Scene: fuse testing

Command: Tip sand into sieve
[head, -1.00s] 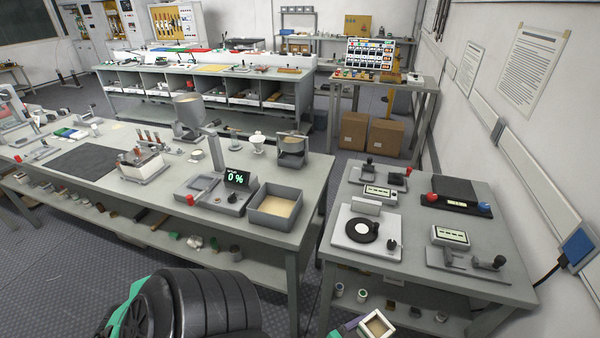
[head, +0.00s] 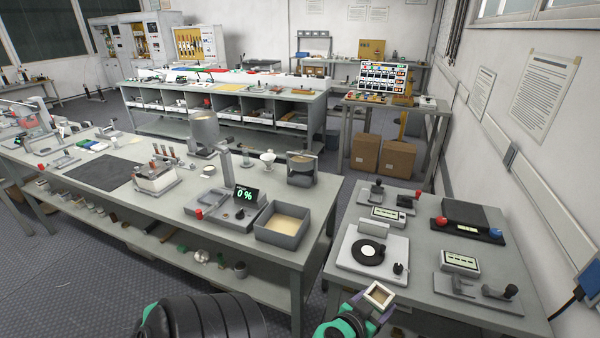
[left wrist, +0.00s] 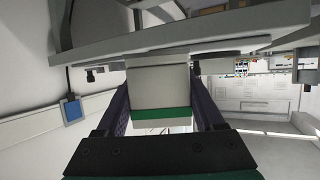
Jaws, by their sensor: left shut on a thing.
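My left gripper (head: 372,308) is shut on a small square, pale box (head: 379,289) in the head view. The box is open at the top, with a tan-brown inside that may be sand. In the left wrist view the box (left wrist: 160,88) is pale with a green band, between the two fingers. It is held in front of the right-hand bench, away from the left one. My right gripper is not in view.
The right bench (head: 400,292) carries a turntable-like device (head: 368,251) and other instruments. A narrow gap separates the benches.

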